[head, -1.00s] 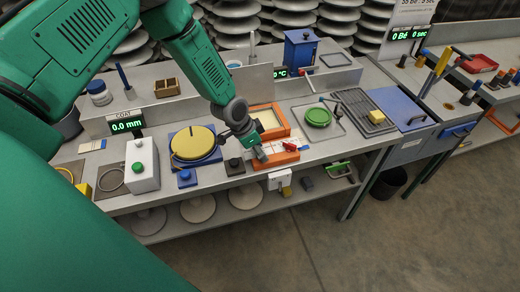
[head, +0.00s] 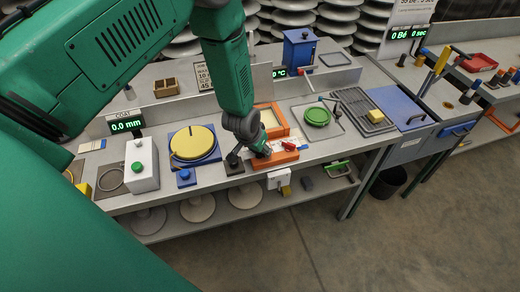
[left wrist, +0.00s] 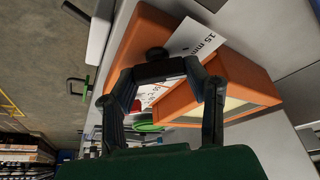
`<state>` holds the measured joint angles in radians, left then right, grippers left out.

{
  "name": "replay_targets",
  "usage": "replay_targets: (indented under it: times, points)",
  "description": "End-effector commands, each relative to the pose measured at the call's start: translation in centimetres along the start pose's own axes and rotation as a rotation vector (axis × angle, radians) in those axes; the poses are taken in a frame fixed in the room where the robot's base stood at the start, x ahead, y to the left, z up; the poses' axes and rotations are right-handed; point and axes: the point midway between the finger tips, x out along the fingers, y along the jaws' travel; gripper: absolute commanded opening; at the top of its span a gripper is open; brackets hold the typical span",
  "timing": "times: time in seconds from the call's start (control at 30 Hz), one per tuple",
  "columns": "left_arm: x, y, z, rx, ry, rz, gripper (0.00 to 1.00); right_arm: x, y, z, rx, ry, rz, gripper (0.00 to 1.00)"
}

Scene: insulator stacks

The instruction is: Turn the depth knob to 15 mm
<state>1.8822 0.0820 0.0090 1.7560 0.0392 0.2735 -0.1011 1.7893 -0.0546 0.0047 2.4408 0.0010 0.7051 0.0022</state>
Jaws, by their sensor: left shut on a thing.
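My left gripper (head: 260,152) is at the orange block (head: 283,158) on the bench, its fingers low against the block's top. In the left wrist view my left gripper (left wrist: 158,76) has its two fingertips closed in on a dark bar-like piece of the black depth knob (left wrist: 157,54), in front of the orange block (left wrist: 140,35). A white label reading "15 mm" (left wrist: 196,37) is beside the knob. The knob is hidden by the gripper in the head view, and its pointer direction cannot be told. My right gripper is not in view.
An orange-framed tray (head: 272,119) stands just behind the block. A red part (head: 290,146) is beside the gripper. The coat display (head: 126,126) reads 0.0 mm.

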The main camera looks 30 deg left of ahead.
Motion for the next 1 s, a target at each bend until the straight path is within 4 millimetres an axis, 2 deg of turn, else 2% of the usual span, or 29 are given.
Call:
replay_targets:
  times: [0.67,0.7,0.77,1.0]
  points:
    - [0.08,0.04,0.55,-0.07,-0.013,-0.028,0.13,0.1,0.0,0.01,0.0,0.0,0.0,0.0]
    - [0.09,0.04,0.56,-0.07,-0.013,-0.028,0.45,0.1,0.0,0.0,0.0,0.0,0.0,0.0]
    - [0.09,0.04,0.53,-0.07,-0.012,-0.028,0.62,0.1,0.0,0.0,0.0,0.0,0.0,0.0]
    - [0.06,0.06,0.26,-0.068,-0.007,-0.027,0.62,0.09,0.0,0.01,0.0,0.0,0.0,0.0]
